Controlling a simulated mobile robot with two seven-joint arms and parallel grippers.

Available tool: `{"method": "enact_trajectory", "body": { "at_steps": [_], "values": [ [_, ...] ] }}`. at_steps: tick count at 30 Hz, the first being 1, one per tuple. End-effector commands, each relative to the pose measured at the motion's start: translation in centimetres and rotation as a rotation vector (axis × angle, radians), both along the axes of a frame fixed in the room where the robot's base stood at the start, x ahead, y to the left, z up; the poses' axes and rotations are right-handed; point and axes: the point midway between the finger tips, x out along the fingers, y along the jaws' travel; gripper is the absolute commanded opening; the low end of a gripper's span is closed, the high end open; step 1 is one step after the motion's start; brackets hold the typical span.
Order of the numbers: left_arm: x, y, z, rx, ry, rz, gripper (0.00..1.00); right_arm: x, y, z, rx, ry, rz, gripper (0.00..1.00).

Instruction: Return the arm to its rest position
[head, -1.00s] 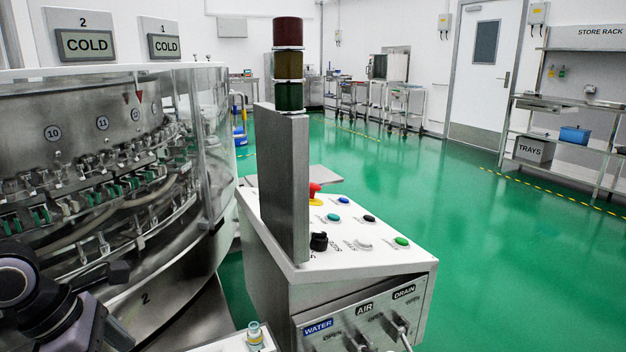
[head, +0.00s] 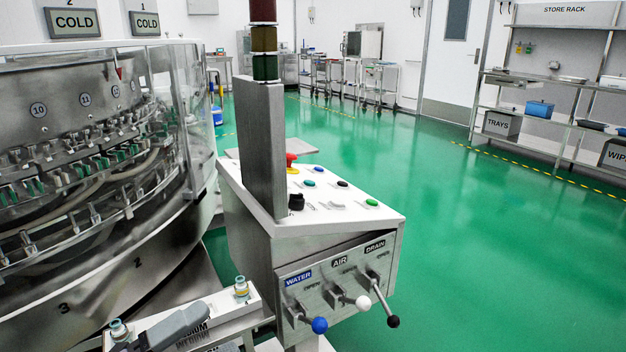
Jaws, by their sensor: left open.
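Part of my left gripper (head: 172,330), a grey shape, shows at the bottom left edge, low in front of the washer. It is open, and I see nothing held in it; most of it lies below the picture. It overlaps a tray marked MEDIUM (head: 250,304) in the picture; whether they touch I cannot tell. My right gripper is not in view.
The rotary washer (head: 150,270) fills the left side. A control console (head: 240,225) with buttons, a signal tower (head: 265,40) and WATER, AIR and DRAIN levers stands at centre. Small capped vials (head: 241,288) stand by the tray. Green floor (head: 480,260) is open at right.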

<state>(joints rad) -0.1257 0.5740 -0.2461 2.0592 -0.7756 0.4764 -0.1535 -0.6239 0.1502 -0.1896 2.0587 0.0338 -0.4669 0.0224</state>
Motion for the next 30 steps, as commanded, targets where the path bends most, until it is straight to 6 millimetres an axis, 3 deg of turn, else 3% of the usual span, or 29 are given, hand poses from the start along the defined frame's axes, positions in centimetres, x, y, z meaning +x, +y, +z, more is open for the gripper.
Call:
{"method": "enact_trajectory", "body": {
  "at_steps": [4,8,11,16,18,30],
  "values": [
    [1.2,2.9,-5.2,-0.351,0.411,0.243,0.94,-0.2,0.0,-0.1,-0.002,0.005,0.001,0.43],
    [0.0,5.0,-12.1,-0.610,0.791,0.447,0.94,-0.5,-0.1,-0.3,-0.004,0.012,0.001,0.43],
    [-2.8,5.5,-17.9,-0.776,1.081,0.587,0.94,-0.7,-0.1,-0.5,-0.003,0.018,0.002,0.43],
    [-10.1,4.2,-26.2,-1.004,1.556,0.789,0.94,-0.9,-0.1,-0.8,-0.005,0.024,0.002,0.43],
    [-9.8,4.4,-23.2,-1.000,1.546,0.787,0.94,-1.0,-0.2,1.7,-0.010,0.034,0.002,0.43],
    [-10.2,5.3,-14.6,-0.985,1.522,0.806,0.94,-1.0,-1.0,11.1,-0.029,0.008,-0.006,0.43]
  ]
}}
